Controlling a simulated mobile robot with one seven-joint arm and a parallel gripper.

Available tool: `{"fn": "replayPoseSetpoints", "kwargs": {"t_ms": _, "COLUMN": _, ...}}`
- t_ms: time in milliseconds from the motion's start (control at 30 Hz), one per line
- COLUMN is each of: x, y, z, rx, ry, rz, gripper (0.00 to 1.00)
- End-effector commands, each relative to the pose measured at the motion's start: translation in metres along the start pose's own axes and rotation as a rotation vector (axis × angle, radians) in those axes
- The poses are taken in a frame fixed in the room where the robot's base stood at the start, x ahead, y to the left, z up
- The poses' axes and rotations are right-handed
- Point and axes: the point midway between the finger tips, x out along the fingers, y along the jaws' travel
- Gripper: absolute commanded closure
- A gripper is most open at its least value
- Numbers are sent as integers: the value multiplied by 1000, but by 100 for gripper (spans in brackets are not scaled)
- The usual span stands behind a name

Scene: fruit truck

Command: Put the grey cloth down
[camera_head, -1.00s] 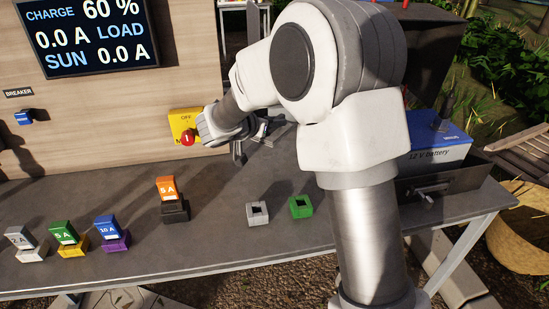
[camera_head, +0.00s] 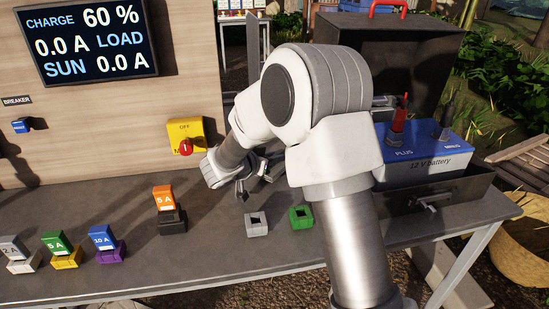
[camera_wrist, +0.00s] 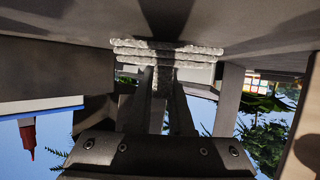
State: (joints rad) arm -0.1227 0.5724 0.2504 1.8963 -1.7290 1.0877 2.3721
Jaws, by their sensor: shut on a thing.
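The grey cloth (camera_wrist: 168,46) shows in the wrist view as a small stack of pale grey folded layers, at the tips of my gripper's two fingers. My gripper (camera_wrist: 161,72) is shut on it. The cloth lies close to a grey surface that looks like the table top; I cannot tell whether it touches. In the head view my gripper (camera_head: 242,190) is low over the table, left of my arm and beyond the grey socket. My wrist hides most of it there, and I cannot make out the cloth in that view.
The grey table (camera_head: 130,205) holds a grey socket (camera_head: 257,224), a green socket (camera_head: 301,217) and several coloured fuse blocks along its front. A yellow switch box (camera_head: 186,134) with a red knob is on the panel behind. A blue battery (camera_head: 425,158) stands right.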

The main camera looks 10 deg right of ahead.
Motion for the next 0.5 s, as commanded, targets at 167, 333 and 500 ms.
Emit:
{"fn": "replayPoseSetpoints", "kwargs": {"t_ms": 167, "x": 2, "y": 0, "z": 4, "rx": 1, "ry": 1, "rz": 0, "gripper": 100}}
{"fn": "replayPoseSetpoints", "kwargs": {"t_ms": 333, "x": 2, "y": 0, "z": 5, "rx": 1, "ry": 0, "rz": 0, "gripper": 100}}
{"fn": "replayPoseSetpoints", "kwargs": {"t_ms": 500, "x": 3, "y": 0, "z": 7, "rx": 1, "ry": 1, "rz": 0, "gripper": 100}}
